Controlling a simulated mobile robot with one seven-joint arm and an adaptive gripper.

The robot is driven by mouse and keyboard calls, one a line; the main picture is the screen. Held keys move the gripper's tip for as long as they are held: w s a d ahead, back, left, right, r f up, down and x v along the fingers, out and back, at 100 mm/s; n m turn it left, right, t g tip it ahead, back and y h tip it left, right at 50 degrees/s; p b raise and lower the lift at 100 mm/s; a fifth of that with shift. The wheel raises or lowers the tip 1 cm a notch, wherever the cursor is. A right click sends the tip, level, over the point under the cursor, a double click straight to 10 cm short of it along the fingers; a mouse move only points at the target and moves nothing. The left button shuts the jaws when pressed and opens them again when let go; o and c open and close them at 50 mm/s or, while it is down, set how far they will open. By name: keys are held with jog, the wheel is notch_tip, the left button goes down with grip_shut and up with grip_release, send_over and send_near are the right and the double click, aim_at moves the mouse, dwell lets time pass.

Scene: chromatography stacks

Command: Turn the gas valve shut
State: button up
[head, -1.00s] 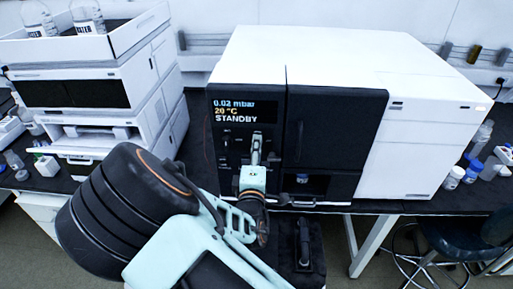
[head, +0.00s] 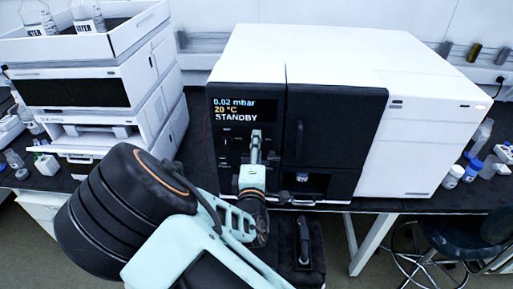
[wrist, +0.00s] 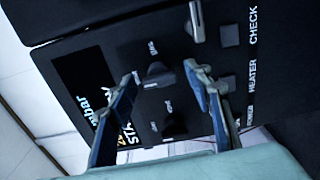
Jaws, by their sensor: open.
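The instrument's black front panel (head: 232,172) carries small controls below its display. In the wrist view, a dark knob (wrist: 158,75) with a small, hard-to-read label lies between my fingertips in the picture. I cannot tell whether the fingers touch it. A second dark knob (wrist: 173,125) is nearer my palm, also between the fingers in the picture. Which knob is the gas valve is too small to read surely. My gripper (wrist: 162,72) is open, one finger on each side. In the head view, my gripper (head: 256,140) is at the panel and hides part of it.
The display (head: 237,109) reads 0.02 mbar, 20 °C, STANDBY. A dark door with a vertical handle (head: 299,142) is just right of my gripper. In the wrist view, a metal lever (wrist: 195,20) and square buttons (wrist: 229,36) are close by. A stacked white instrument (head: 85,85) stands left.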

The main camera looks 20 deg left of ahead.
jog(key=v, duration=1.2)
